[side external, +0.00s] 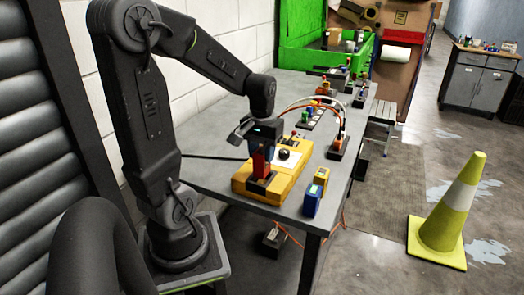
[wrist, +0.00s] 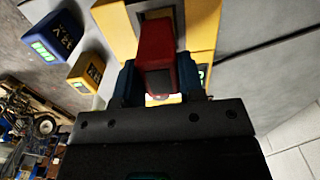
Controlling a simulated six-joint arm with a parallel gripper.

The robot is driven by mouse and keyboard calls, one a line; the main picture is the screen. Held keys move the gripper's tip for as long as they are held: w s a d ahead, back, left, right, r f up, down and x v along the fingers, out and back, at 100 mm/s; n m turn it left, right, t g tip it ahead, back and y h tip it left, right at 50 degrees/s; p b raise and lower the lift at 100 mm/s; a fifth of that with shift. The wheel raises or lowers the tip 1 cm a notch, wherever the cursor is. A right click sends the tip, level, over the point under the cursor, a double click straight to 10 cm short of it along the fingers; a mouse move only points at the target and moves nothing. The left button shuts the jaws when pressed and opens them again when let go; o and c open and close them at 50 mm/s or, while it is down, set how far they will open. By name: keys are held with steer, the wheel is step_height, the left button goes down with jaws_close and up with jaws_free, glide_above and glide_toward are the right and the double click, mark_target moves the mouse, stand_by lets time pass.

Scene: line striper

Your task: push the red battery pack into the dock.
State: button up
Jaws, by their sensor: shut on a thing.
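The red battery pack (side external: 261,164) is held upright in my gripper (side external: 263,147), with the gripper at its upper end. Its lower end meets the dark dock (side external: 262,184) on the yellow line striper (side external: 290,179). I cannot tell how deep it sits. In the wrist view the red pack (wrist: 156,42) stands between the two blue fingers of my gripper (wrist: 164,80). Its far end is at the dark-framed dock (wrist: 181,14), whose opening is mostly hidden by the pack.
A yellow pack (side external: 321,176) and a blue pack (side external: 312,201) stand on the grey table (side external: 215,172) right of the striper, near the front edge. Other small devices and arched cables lie farther back. A green bin (side external: 300,55) stands beyond.

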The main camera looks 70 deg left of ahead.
mark_target(262, 163)
steer(key=shift+f, duration=1.9)
stand_by(0.7)
steer(key=o, duration=1)
steer(key=shift+c, duration=0.2)
steer(key=shift+o, duration=0.4)
steer(key=shift+o, duration=1.2)
steer(key=shift+r, duration=3.45)
